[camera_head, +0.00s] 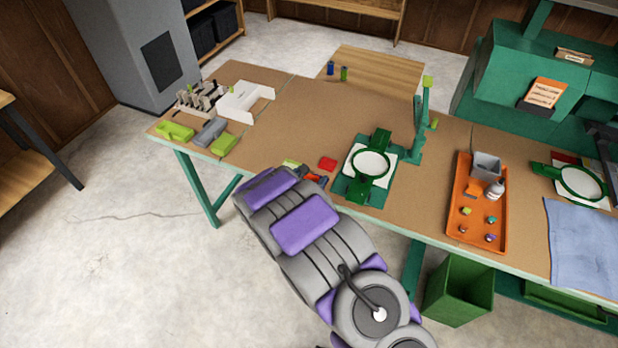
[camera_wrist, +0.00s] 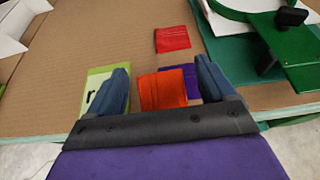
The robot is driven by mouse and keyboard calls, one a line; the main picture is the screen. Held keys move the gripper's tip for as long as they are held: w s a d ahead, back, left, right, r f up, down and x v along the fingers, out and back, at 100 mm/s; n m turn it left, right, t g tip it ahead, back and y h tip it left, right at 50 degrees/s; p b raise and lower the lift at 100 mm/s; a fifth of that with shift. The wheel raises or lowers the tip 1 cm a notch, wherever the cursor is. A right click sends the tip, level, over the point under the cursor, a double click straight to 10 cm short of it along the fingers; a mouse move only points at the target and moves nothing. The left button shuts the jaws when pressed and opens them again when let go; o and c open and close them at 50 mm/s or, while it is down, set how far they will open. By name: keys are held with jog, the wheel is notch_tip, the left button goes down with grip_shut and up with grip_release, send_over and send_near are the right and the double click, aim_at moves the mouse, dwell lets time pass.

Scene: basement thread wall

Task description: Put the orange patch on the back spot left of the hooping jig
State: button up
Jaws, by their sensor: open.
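The orange patch (camera_wrist: 163,92) lies on the brown tabletop near its front edge, between the two fingers of my gripper (camera_wrist: 161,68) in the wrist view. The fingers are spread, with gaps between them and the patch. In the head view my gripper (camera_head: 307,177) is low over the table, left of the green hooping jig (camera_head: 381,139) with its ring and white sheet. A red patch (camera_wrist: 172,39) lies farther back, left of the jig; it also shows in the head view (camera_head: 328,163). I cannot make out a marked back spot.
A purple patch (camera_wrist: 190,80) lies right beside the orange one, partly behind my right finger. A lime-green piece (camera_wrist: 97,82) lies by my left finger. An orange tray (camera_head: 460,222) with small items stands right of the jig. A white holder (camera_head: 243,101) stands at the left.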

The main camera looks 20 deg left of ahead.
jog(key=p+v, duration=0.2)
jog(key=v, duration=1)
